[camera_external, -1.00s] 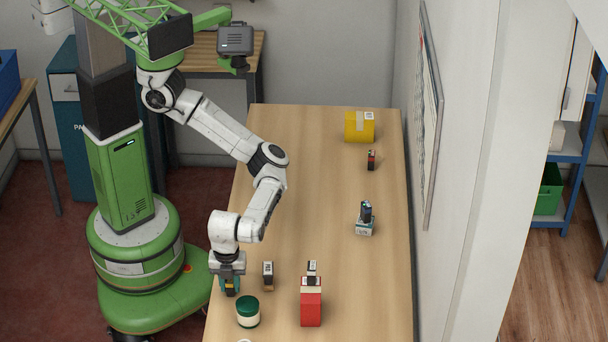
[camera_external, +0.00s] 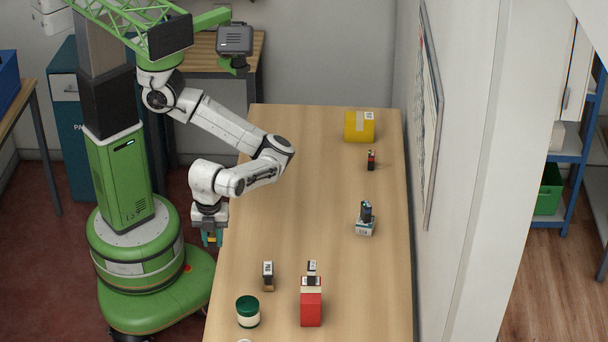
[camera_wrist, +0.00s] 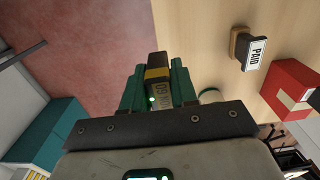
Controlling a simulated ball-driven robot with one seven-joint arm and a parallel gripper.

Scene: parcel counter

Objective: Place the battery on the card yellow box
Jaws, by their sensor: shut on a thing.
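My gripper (camera_external: 211,240) is above the left edge of the counter, or just outside it. In the wrist view its green fingers (camera_wrist: 158,82) are shut on a small upright block with a dark end, a yellow band and a grey lettered side, which looks like the battery (camera_wrist: 157,72). In the external view, only a bit of yellow and dark (camera_external: 211,239) shows between the fingers. The yellow card box (camera_external: 353,128) lies at the far right end of the counter, with a tan tape strip and a white label. My gripper is well away from it.
A small dark red-green item (camera_external: 371,160) stands in front of the yellow box. A dark item stands on a pale box (camera_external: 365,229). Nearer are a PAID stamp (camera_external: 268,275), a red box (camera_external: 311,310) and a green-lidded jar (camera_external: 248,314). The counter's left middle is clear.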

